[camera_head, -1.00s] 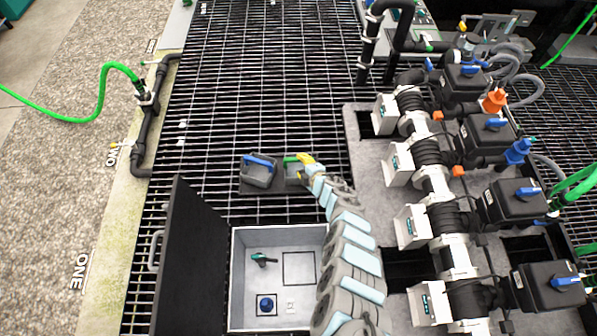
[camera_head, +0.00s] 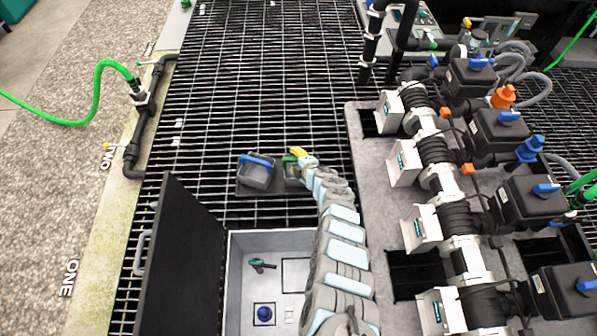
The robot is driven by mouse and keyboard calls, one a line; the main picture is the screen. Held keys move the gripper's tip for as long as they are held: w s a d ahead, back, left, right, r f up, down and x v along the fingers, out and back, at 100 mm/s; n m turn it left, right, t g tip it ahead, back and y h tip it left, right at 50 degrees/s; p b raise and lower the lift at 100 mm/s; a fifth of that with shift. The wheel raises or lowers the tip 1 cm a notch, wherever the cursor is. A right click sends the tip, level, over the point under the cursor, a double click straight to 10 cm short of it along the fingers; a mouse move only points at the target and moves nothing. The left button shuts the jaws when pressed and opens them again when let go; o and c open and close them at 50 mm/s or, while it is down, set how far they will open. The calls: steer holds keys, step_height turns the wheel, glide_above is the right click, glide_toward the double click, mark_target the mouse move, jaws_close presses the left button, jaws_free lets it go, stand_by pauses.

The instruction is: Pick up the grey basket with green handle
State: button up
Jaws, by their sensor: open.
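The grey basket with green handle (camera_head: 291,171) sits on the dark grating, partly hidden behind my arm. Its green handle (camera_head: 289,158) shows at the left of the gripper. My gripper (camera_head: 299,155), with yellow fingers, is open at the handle, over the basket's upper part. I cannot tell whether the fingers touch the handle.
A similar grey basket with a blue handle (camera_head: 257,174) stands close by on the left. In front is an open tote (camera_head: 238,262) with a raised black lid (camera_head: 175,262), holding small items. A pipe manifold with valves (camera_head: 436,178) fills the right side. The grating (camera_head: 245,75) behind is clear.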

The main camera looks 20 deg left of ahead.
jaws_close()
stand_by(0.4)
step_height(320, 180, up, 4)
steer(key=p, duration=0.3)
steer(key=shift+s+d+r+p, duration=0.1)
steer(key=shift+p, duration=0.25)
steer(key=s+d+r+p, duration=0.3)
steer(key=s+r+p, duration=0.5)
steer(key=s+p, duration=0.4)
steer(key=shift+s+d+r, duration=0.35)
steer(key=shift+s+r, duration=0.05)
steer(key=shift+s, duration=0.2)
steer(key=shift+r, duration=0.1)
